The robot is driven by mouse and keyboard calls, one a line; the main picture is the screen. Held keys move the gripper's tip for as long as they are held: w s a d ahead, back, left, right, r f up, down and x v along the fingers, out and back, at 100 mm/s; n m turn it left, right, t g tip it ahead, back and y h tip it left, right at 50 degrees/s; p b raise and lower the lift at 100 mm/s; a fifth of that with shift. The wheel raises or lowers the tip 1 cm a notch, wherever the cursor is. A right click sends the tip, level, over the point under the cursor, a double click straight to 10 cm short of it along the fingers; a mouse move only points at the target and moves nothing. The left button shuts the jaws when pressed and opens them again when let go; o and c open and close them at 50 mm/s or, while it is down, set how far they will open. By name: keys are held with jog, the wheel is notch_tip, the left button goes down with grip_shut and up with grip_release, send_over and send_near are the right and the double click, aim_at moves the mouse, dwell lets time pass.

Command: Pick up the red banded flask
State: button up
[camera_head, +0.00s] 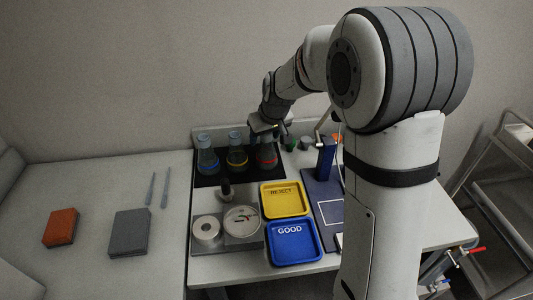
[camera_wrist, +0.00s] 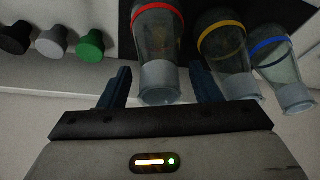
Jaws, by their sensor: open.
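Three flasks stand in a row on a black mat (camera_head: 211,180) at the back of the table. The red banded flask (camera_head: 267,157) is the rightmost in the head view, partly hidden by my gripper (camera_head: 266,124) above it. In the wrist view the red banded flask (camera_wrist: 160,50) has its neck between the two fingers of my gripper (camera_wrist: 165,88). The fingers are open, with a gap on both sides of the neck. The yellow banded flask (camera_head: 237,156) stands beside it, and the blue banded flask (camera_head: 207,157) is at the far left.
In the wrist view the yellow banded flask (camera_wrist: 225,50) is close to one finger. Green (camera_wrist: 90,46), grey (camera_wrist: 51,42) and black knobs (camera_wrist: 15,38) stand on the other side. Yellow (camera_head: 286,201) and blue trays (camera_head: 294,244) lie in front of the mat.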

jog(key=shift+c, duration=0.4)
grip_shut()
